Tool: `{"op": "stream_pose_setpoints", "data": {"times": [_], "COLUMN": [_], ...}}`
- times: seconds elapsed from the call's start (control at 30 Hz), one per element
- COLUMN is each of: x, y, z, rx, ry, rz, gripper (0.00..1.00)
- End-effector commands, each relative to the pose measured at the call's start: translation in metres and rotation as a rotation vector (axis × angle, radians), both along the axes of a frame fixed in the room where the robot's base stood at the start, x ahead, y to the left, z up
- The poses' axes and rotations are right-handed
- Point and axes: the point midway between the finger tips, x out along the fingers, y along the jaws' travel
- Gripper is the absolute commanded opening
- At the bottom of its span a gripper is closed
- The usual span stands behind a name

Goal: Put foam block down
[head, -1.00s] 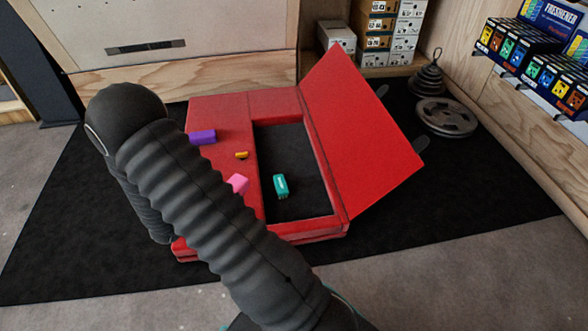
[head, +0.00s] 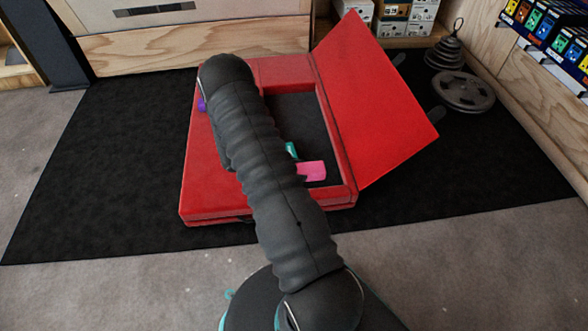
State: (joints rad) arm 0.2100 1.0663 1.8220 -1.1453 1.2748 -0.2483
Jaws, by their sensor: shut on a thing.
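A pink block (head: 312,171), which looks like the foam block, shows just right of my arm. In the picture it lies over the front part of the dark opening in the red case (head: 212,190). Whether it hangs above or touches anything is unclear. My arm hides its left end. My gripper is hidden behind my arm, so its fingers do not show. A teal item (head: 291,150) is inside the opening, partly covered by my arm.
The red case lies on a black mat (head: 110,150) with its lid (head: 375,105) raised on the right. A purple block (head: 201,105) shows at the arm's left edge. Weight plates (head: 462,92) and shoe boxes (head: 410,15) stand behind. The left of the mat is clear.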

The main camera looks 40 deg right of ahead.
Motion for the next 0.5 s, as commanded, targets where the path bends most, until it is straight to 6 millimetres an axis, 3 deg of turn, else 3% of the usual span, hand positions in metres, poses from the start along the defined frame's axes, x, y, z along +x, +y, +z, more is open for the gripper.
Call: {"op": "stream_pose_setpoints", "data": {"times": [0.23, 0.5], "x": [0.039, 0.048], "y": [-0.014, -0.017], "z": [-0.027, -0.038], "rx": [0.0, 0.001], "ry": [0.0, 0.002], "rz": [0.001, 0.002], "gripper": [0.25, 0.25]}}
